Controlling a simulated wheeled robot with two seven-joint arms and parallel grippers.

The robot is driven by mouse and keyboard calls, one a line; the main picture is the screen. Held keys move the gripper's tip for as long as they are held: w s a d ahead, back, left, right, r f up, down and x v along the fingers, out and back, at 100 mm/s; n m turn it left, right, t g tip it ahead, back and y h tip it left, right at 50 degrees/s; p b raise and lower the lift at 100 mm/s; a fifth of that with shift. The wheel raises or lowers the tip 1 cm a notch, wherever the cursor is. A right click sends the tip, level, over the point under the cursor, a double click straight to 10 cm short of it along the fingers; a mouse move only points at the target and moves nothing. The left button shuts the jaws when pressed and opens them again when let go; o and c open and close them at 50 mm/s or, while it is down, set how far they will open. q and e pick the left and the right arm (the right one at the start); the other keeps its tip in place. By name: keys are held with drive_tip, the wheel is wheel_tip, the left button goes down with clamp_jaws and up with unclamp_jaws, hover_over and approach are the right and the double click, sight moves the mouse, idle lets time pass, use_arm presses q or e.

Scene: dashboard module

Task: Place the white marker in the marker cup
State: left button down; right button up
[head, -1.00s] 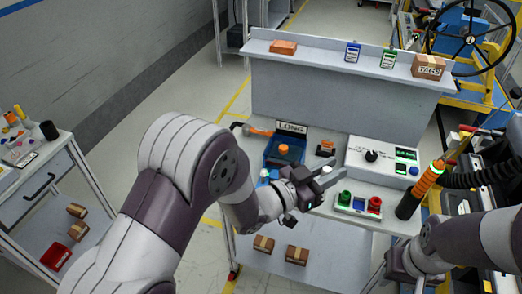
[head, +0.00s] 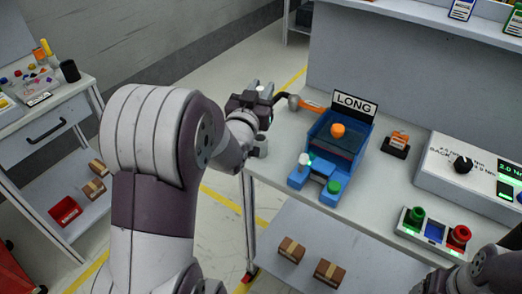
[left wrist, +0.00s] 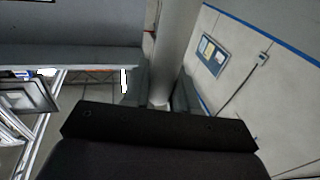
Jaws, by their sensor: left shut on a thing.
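My left gripper (head: 262,91) is shut on the white marker (head: 262,87), just past the left end of the workbench. The marker cup (head: 69,70) appears to be the black cup at the right edge of the side cart, far to the left of the gripper. Its inside is too small to make out. At the lower right only a part of my right arm shows; its fingers are out of the picture.
The workbench (head: 385,195) holds a blue LONG fixture (head: 328,150), an orange-handled tool (head: 308,106) and a button box (head: 433,232). Open floor lies between cart and bench.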

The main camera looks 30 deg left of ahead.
use_arm(q)
wheel_tip(320, 180, down, 8)
drive_tip(key=shift+r+b, duration=0.25)
drive_tip(key=shift+b, duration=0.1)
drive_tip(key=shift+f, duration=0.2)
drive_tip(key=c, duration=0.9)
unclamp_jaws()
drive_tip(key=shift+r, duration=0.25)
drive_tip(key=s, duration=0.4)
drive_tip(key=s+d, duration=0.1)
drive_tip(key=s, duration=0.3)
drive_tip(key=s+d, duration=0.1)
drive_tip(key=s, duration=0.3)
drive_tip(key=shift+d+f, duration=0.15)
drive_tip(key=shift+f, duration=0.25)
drive_tip(key=shift+w, duration=0.1)
